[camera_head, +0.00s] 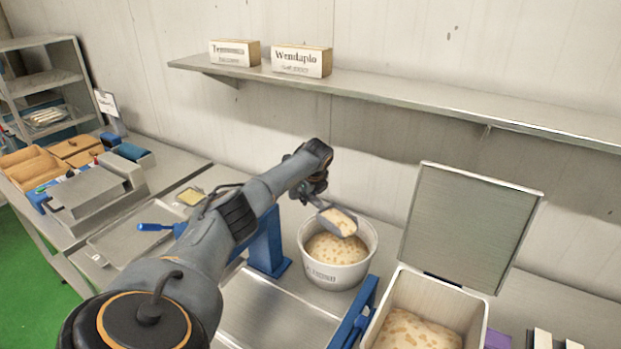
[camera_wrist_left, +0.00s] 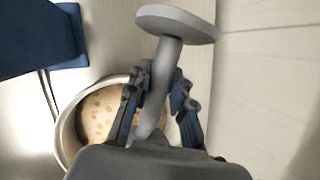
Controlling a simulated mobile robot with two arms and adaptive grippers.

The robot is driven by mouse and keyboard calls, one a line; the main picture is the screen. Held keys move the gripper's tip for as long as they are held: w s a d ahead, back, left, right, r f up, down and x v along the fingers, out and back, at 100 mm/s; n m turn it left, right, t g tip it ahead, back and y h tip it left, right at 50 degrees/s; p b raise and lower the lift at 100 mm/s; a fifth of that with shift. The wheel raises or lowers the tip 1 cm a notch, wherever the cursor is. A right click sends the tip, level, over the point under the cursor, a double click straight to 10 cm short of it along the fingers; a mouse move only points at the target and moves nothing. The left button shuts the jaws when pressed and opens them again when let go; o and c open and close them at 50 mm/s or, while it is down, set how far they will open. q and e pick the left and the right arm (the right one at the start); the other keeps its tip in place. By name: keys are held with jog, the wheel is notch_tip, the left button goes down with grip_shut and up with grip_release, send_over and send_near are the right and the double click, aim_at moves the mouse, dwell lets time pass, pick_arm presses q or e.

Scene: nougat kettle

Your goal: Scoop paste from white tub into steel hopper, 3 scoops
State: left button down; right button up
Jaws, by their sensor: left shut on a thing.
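A round white tub (camera_head: 322,272) with a label stands on the counter and holds pale, speckled paste; its rim (camera_wrist_left: 68,125) shows in the left wrist view. My left gripper (camera_head: 316,190) is shut on the grey handle of a scoop (camera_head: 337,221). The scoop is above the tub, with a lump of speckled paste in it. In the left wrist view the handle (camera_wrist_left: 165,58) rises between the fingers and ends in a flat disc. A square pale bin (camera_head: 474,318) with a raised grey metal lid also holds speckled paste; I cannot tell whether it is the hopper. My right gripper is out of view.
A blue stand (camera_head: 266,247) is close left of the tub. A metal shelf (camera_head: 420,100) with two signs runs along the wall above. The open lid (camera_head: 468,225) stands high at right. A scale-like machine (camera_head: 90,190) and wooden trays are at far left.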

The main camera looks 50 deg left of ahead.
pick_arm(q)
jog(key=shift+a+r+p, duration=0.2)
jog(key=shift+r+p, duration=0.45)
jog(key=shift+r, duration=0.5)
jog(key=shift+a+r+p, duration=0.15)
jog(key=shift+r+p, duration=0.5)
jog(key=shift+r, duration=0.45)
jog(key=shift+r, duration=0.1)
